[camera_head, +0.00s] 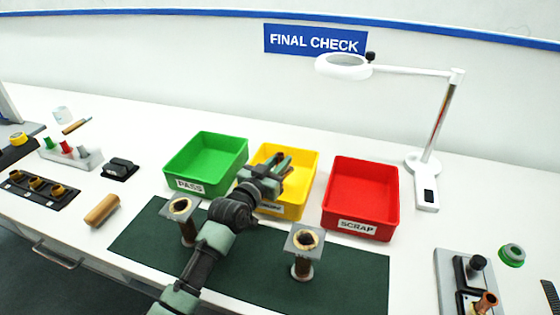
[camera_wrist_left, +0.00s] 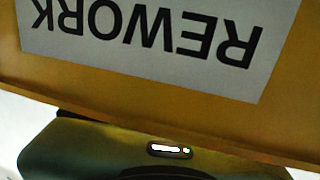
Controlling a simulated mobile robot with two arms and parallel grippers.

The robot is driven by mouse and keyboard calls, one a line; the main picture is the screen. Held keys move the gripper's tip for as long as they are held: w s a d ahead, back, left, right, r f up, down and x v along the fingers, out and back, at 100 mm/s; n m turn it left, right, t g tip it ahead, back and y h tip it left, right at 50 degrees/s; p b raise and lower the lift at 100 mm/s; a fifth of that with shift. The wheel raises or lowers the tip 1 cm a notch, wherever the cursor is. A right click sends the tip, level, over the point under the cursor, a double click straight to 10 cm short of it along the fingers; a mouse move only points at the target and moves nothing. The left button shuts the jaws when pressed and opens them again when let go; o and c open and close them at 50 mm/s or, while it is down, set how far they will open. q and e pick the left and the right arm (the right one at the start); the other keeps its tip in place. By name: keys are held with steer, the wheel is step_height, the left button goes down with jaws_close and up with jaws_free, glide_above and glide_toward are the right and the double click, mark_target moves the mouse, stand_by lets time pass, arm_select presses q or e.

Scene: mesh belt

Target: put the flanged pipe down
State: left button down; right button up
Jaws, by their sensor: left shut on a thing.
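My left gripper (camera_head: 272,170) reaches from the bottom of the head view over the yellow REWORK bin (camera_head: 300,191). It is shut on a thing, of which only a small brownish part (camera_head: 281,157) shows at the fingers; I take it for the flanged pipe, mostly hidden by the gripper. The bin's yellow wall (camera_wrist_left: 110,85) and its upside-down REWORK label fill most of the left wrist view. Two other flanged pipes stand upright on the dark green mat (camera_head: 243,262), one left of my arm (camera_head: 182,208) and one right of it (camera_head: 305,241). My right gripper is out of view.
A green PASS bin (camera_head: 204,189) stands left of the yellow bin, a red SCRAP bin (camera_head: 358,229) to its right. A white magnifier lamp (camera_head: 428,165) stands farther right. A tan cylinder (camera_head: 102,210) lies left of the mat. The mat's right part is clear.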

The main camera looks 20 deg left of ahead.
arm_select(q)
steer(key=shift+f, duration=0.25)
steer(key=c, duration=1.3)
jaws_free()
steer(key=shift+f, duration=0.1)
steer(key=shift+r, duration=0.6)
steer(key=v, duration=1.2)
steer(key=shift+b, duration=0.45)
